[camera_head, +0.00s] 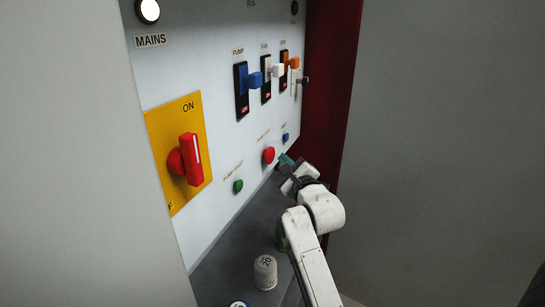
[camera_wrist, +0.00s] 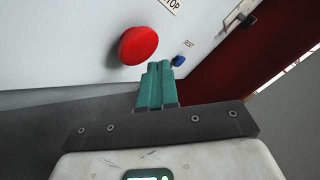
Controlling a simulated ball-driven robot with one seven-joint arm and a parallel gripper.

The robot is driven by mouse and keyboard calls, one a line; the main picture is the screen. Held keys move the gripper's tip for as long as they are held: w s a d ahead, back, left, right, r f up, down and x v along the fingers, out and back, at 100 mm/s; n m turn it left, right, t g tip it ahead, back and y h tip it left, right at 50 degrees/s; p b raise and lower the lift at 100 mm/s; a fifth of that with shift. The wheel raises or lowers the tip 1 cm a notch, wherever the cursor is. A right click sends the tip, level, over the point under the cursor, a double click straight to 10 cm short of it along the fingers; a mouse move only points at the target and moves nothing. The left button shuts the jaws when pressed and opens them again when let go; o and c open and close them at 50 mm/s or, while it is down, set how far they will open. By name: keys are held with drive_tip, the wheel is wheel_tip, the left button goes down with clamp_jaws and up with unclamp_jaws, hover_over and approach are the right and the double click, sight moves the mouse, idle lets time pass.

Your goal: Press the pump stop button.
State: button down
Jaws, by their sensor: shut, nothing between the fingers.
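The red round button (camera_head: 268,155) sits low on the pale panel, right of a green button (camera_head: 238,186). In the wrist view the red button (camera_wrist: 138,46) stands out from the panel, near a label of which "TOP" can be read. My gripper (camera_head: 286,160) is at the right of the red button in the head view, its teal fingers together and empty. In the wrist view the fingertips (camera_wrist: 160,68) lie just below and right of the red button, apart from it in the picture. The gap in depth cannot be told.
A small blue button (camera_head: 285,137) is right of the red one. Blue, white and orange switch handles (camera_head: 255,80) jut out above. A red mains knob (camera_head: 186,158) is at left. A white cylinder (camera_head: 265,272) stands on the dark shelf (camera_head: 228,262). A dark red wall (camera_head: 333,100) bounds the right.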

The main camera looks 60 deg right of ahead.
drive_tip(key=shift+w, duration=0.25)
drive_tip(key=shift+w+b, duration=0.2)
drive_tip(key=shift+b, duration=0.1)
drive_tip(key=shift+w+a+b, duration=0.1)
drive_tip(key=shift+w+b, duration=0.25)
drive_tip(key=shift+w, duration=0.15)
idle(0.8)
drive_tip(key=shift+s, duration=0.1)
drive_tip(key=shift+s+p, duration=0.4)
drive_tip(key=shift+s, duration=0.45)
drive_tip(key=s, duration=0.1)
drive_tip(key=s+p, duration=0.1)
drive_tip(key=s, duration=0.1)
drive_tip(key=s+p, duration=0.1)
drive_tip(key=s, duration=0.1)
drive_tip(key=shift+d, duration=0.25)
idle(1.0)
